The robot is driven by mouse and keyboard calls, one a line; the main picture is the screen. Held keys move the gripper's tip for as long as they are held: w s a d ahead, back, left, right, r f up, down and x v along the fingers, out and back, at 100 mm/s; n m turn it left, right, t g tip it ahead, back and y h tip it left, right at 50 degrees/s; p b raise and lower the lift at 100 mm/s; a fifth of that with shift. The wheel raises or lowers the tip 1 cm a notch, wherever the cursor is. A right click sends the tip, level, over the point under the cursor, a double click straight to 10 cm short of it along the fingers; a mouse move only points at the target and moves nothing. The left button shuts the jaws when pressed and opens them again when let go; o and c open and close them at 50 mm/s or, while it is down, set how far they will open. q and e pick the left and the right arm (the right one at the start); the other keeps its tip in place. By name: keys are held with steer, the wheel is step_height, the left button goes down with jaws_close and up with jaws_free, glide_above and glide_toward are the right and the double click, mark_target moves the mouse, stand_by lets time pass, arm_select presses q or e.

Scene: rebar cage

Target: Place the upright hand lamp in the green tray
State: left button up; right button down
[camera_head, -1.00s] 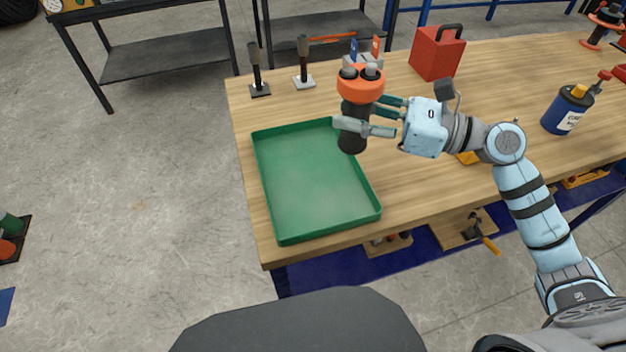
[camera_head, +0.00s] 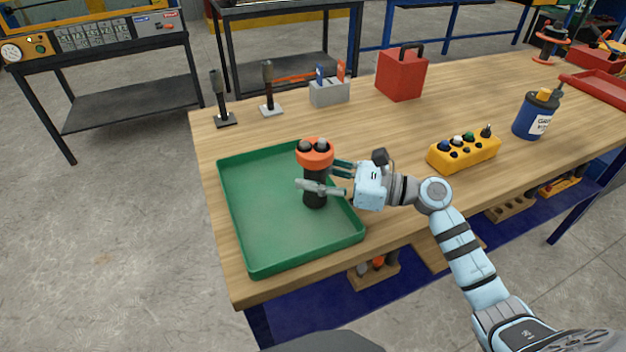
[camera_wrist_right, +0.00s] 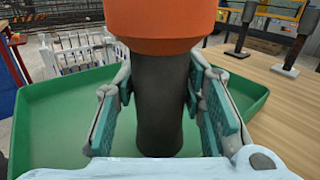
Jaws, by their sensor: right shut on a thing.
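The hand lamp (camera_head: 315,192) has a black body and an orange head, and it is upright. My right gripper (camera_head: 322,187) is shut on its black body, below the orange head. In the right wrist view the lamp's black body (camera_wrist_right: 158,105) stands between my two finger pads, with the green tray (camera_wrist_right: 60,112) behind and around it. In the head view the lamp is over the right part of the green tray (camera_head: 250,240). I cannot tell whether its base touches the tray floor. My left gripper is not in view.
The tray sits at the left end of the wooden table (camera_head: 420,115). Behind it stand two dark hammer-like tools (camera_head: 220,100) and a grey holder (camera_head: 330,93). A red box (camera_head: 402,75), a yellow control box (camera_head: 465,150) and a blue can (camera_head: 536,115) stand farther right.

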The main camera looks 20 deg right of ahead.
steer(key=shift+f, duration=0.15)
steer(key=shift+f, duration=0.1)
steer(key=c, duration=1)
jaws_free()
steer(key=shift+r, duration=0.2)
steer(key=shift+s+d+f, duration=0.1)
steer(key=shift+s+d, duration=0.1)
steer(key=shift+d, duration=0.1)
steer(key=b+v, duration=0.1)
steer(key=v, duration=1)
steer(key=shift+s+d, duration=0.1)
steer(key=shift+d, duration=0.05)
